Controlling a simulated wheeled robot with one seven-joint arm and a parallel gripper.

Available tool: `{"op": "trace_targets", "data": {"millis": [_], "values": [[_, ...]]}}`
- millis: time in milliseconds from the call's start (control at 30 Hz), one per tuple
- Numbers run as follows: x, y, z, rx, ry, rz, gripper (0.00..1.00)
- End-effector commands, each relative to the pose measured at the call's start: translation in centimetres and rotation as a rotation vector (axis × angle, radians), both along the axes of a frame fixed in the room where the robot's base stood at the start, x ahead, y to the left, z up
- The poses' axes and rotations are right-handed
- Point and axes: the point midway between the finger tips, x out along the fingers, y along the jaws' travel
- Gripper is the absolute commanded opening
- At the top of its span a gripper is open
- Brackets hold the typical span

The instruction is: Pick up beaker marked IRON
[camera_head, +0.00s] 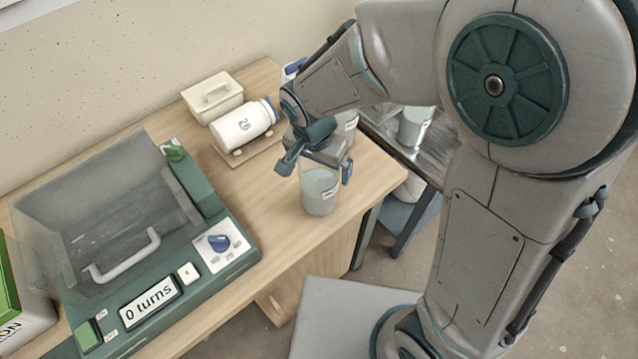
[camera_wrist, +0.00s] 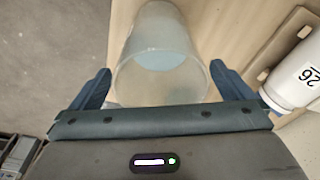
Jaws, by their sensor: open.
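A clear beaker (camera_head: 319,192) with pale blue content stands upright on the wooden bench near its front right edge. A small label shows on its side, but I cannot read it. My gripper (camera_head: 318,172) is open above it, with its fingers at either side of the beaker's upper part. In the wrist view the beaker (camera_wrist: 161,60) lies between the two spread fingers of my gripper (camera_wrist: 160,88), with a gap at each side. Another beaker (camera_head: 348,121) stands behind my gripper, partly hidden, its label unreadable.
A white jar (camera_head: 243,125) marked 26 lies on a wooden cradle left of my gripper. A green machine (camera_head: 150,240) reading "0 turns" fills the left bench. Another beaker (camera_head: 414,126) stands on the metal surface at right.

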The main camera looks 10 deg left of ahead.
Motion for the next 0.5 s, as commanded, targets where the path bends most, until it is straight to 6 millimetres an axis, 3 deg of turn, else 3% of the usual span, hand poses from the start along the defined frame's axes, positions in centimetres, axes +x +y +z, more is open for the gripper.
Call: {"op": "trace_targets", "data": {"millis": [200, 500], "values": [[0.3, -0.1, -2.5, -0.002, 0.002, 0.000, 1.00], [0.4, -0.1, -2.9, 0.001, 0.000, 0.000, 0.97]]}}
